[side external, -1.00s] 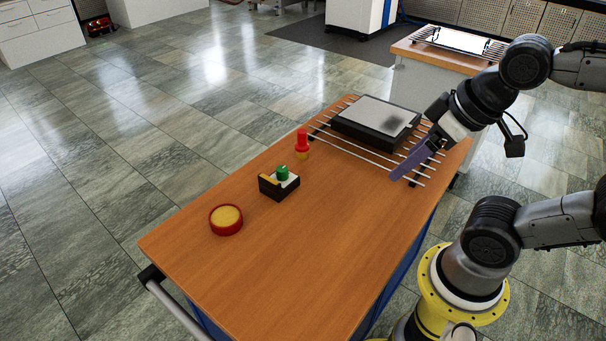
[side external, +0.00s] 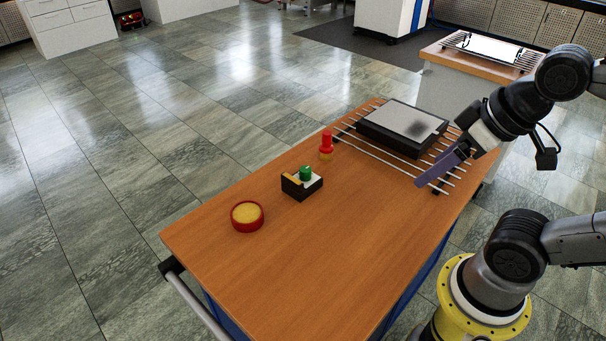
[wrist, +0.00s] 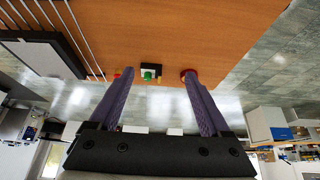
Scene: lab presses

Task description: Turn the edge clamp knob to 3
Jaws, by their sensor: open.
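No scale or number is readable, and I cannot tell which part is the edge clamp knob. A green knob (side external: 305,172) sits on a small black and white block (side external: 291,190) with a yellow part, on the wooden table. The green knob also shows in the wrist view (wrist: 148,76). A red knob-like piece (side external: 326,139) with a yellowish base stands behind the block, near the table's far-left edge. My gripper (side external: 422,182) is open and empty, above the rods at the table's right side, well apart from the green knob. Its purple fingers (wrist: 158,74) are spread in the wrist view.
A round red dish-like piece with a yellow top (side external: 247,216) lies at the table's left. A dark flat box with a grey top (side external: 402,121) rests on metal rods (side external: 385,161) at the back. The wooden table's (side external: 330,255) front middle is clear.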

